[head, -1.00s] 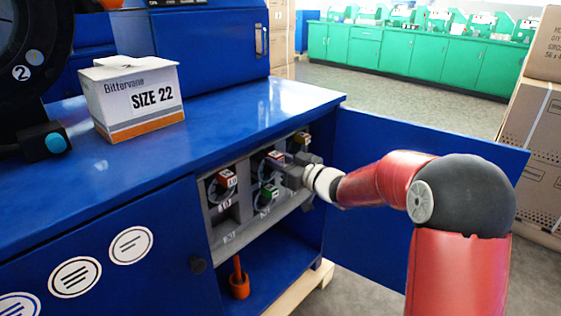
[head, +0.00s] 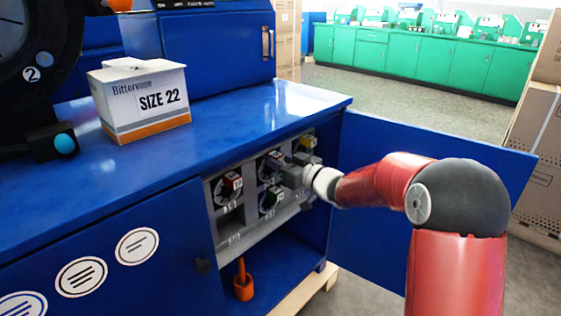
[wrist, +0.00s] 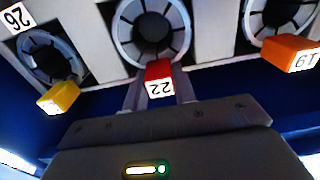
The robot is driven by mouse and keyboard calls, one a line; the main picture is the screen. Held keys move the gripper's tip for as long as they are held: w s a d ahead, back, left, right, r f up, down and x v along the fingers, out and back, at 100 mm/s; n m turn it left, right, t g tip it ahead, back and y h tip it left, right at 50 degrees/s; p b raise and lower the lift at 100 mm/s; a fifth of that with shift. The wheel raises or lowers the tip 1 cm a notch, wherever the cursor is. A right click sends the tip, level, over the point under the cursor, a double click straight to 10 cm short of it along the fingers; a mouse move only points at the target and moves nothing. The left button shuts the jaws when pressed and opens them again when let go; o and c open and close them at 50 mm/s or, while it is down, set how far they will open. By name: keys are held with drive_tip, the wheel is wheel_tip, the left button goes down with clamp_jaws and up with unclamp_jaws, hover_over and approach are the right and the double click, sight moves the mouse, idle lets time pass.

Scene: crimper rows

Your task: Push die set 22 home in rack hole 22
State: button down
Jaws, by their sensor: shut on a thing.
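Die set 22 shows in the wrist view as a pale slotted ring (wrist: 152,30) with a red block (wrist: 159,72) marked 22, which reads upside down. My gripper (wrist: 158,90) is shut on the red block, one finger on each side. The ring faces the rack front; I cannot tell how deep it sits in its hole. In the head view my gripper (head: 294,177) reaches the rack (head: 227,238) from the right and partly covers the middle of it. A red-tagged die set (head: 275,160) shows beside the fingers.
In the wrist view, yellow block 26 (wrist: 58,97) and orange block 19 (wrist: 291,53) flank the gripper closely. The open blue door (head: 425,165) stands behind my arm. An orange tool (head: 243,283) stands on the cabinet floor.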

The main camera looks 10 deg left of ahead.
drive_tip(key=shift+a+r, duration=0.1)
drive_tip(key=shift+r, duration=0.2)
drive_tip(key=c, duration=1.2)
unclamp_jaws()
drive_tip(key=shift+o, duration=0.8)
drive_tip(key=shift+f, duration=0.45)
drive_tip(key=v, duration=0.8)
drive_tip(key=shift+r+b, duration=0.25)
drive_tip(key=shift+b, duration=0.2)
drive_tip(key=shift+w, duration=0.1)
